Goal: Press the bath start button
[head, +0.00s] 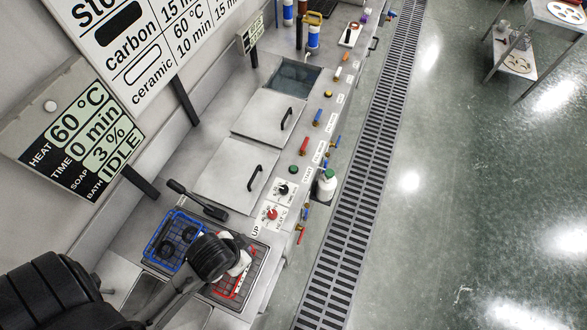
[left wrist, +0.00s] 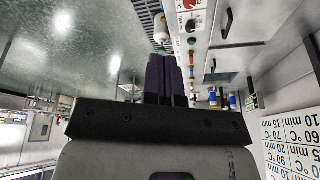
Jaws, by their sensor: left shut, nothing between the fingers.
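The bath panel runs along the front edge of the bench in the head view. A green button (head: 293,169) sits on it beside a small label that seems to read START. A black knob (head: 283,189) and a red knob (head: 272,214) are nearer to me. The display (head: 82,131) reads heat 60 °C, time 0 min, soap 3 %, bath IDLE. My left gripper (head: 246,258) is over the near end of the bench, short of the knobs and apart from the green button. Its fingers (left wrist: 166,75) are shut and empty in the left wrist view. My right gripper is not in view.
A blue basket (head: 163,256) and a red basket (head: 222,292) are near my left wrist. A white bottle with a green cap (head: 327,185) stands at the front edge. Lids with black handles (head: 232,172) cover the tanks.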

